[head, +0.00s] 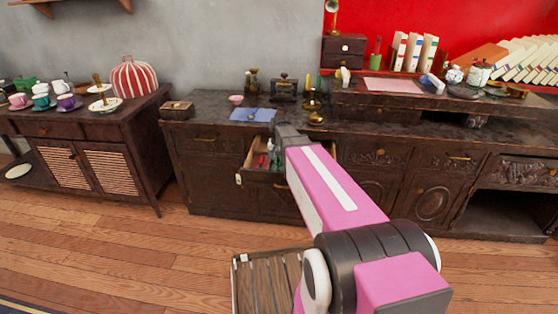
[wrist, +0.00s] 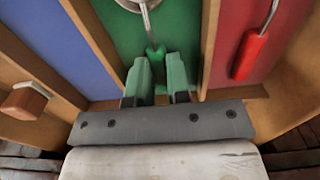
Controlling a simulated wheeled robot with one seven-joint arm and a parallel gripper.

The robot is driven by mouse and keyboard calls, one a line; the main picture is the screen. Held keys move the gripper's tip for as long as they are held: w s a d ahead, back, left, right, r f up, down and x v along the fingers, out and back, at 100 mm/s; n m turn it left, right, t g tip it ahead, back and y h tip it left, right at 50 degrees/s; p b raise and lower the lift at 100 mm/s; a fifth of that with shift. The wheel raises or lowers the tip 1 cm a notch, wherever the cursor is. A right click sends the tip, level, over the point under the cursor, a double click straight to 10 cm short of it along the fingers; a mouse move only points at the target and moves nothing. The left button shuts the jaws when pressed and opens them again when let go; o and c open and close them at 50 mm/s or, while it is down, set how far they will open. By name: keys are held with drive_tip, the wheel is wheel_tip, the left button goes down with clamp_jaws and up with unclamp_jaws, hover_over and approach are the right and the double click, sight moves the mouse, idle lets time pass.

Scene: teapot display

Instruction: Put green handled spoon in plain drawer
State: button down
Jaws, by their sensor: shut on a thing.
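The green-handled spoon (wrist: 155,52) shows in the wrist view, with its metal part at the top edge. My gripper (wrist: 159,62) has its two green fingers shut on the handle, over a green compartment (wrist: 188,45). That compartment belongs to an open drawer (head: 249,150) in the long dark cabinet, seen in the head view. My arm hides part of this drawer and most of the gripper there. I cannot tell which drawer is the plain one.
A red-handled utensil (wrist: 250,52) lies in the red compartment on the right. A blue compartment (wrist: 55,35) is on the left. A brown block-like thing (wrist: 25,102) is at far left. The countertop above carries a blue sheet (head: 252,115), a pink cup and several ornaments.

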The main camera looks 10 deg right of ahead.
sight(279, 161)
drive_tip(key=c, duration=1.1)
unclamp_jaws()
drive_tip(key=shift+f, duration=0.1)
wheel_tip(279, 161, up, 12)
